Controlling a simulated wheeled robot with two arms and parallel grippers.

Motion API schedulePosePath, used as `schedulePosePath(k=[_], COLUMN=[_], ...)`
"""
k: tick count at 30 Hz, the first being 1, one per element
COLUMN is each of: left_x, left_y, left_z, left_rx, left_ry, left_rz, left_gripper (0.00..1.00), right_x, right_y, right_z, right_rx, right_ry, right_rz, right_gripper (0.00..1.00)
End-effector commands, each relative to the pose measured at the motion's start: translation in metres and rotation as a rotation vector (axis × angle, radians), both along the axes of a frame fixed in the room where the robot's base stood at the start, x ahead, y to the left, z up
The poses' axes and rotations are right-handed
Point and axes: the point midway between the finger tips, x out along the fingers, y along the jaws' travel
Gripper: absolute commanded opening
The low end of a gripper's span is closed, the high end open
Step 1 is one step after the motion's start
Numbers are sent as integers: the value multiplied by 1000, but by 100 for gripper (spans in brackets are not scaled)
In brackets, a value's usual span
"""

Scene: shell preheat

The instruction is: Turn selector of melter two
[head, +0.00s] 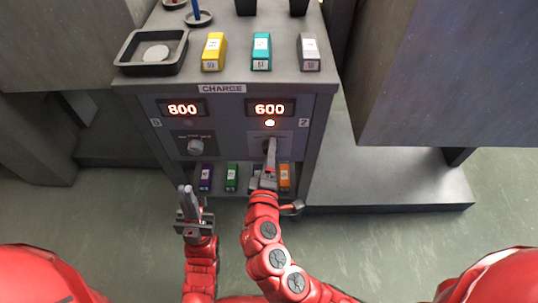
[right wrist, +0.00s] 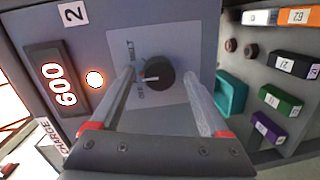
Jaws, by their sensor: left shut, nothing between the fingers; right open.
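The selector of melter two (right wrist: 160,74) is a round black knob with a white pointer mark, on a light plate beside the number 2. In the right wrist view my open right gripper (right wrist: 160,92) has one finger on each side of the knob; I cannot tell whether they touch it. In the head view my right gripper (head: 270,150) reaches the right panel and mostly hides the knob. The melter two display (head: 269,108) reads 600, with a lit orange lamp (head: 270,123) below it. My left gripper (head: 188,195) is shut and empty, in front of the cabinet's lower left.
The left panel has a display (head: 183,109) reading 800 and its own knob (head: 195,147). Yellow (head: 213,52), teal (head: 261,52) and grey blocks (head: 308,52) and a black tray (head: 129,61) stand on top. Coloured blocks sit on the lower shelf (head: 218,189). Large grey cabinets flank both sides.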

Motion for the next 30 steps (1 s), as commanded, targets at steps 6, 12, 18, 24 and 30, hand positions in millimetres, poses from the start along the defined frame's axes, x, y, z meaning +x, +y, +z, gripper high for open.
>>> schedulePosePath(k=[6,12,18,24,30], left_x=[0,0,0,0,0], left_y=[0,0,0,0,0], left_z=[1,3,5,6,11], left_rx=[0,0,0,0,0], left_ry=[0,0,0,0,0], left_rz=[0,0,0,0,0], left_gripper=[0,0,0,0,0], right_x=[-6,-39,-77,-110,-139], right_y=[2,6,9,12,14], right_z=[1,4,7,10,12], right_rx=[-2,-2,-5,-1,0], right_ry=[-2,-1,-1,-2,1], right_rz=[4,11,10,10,8], right_gripper=[80,80,80,80,80])
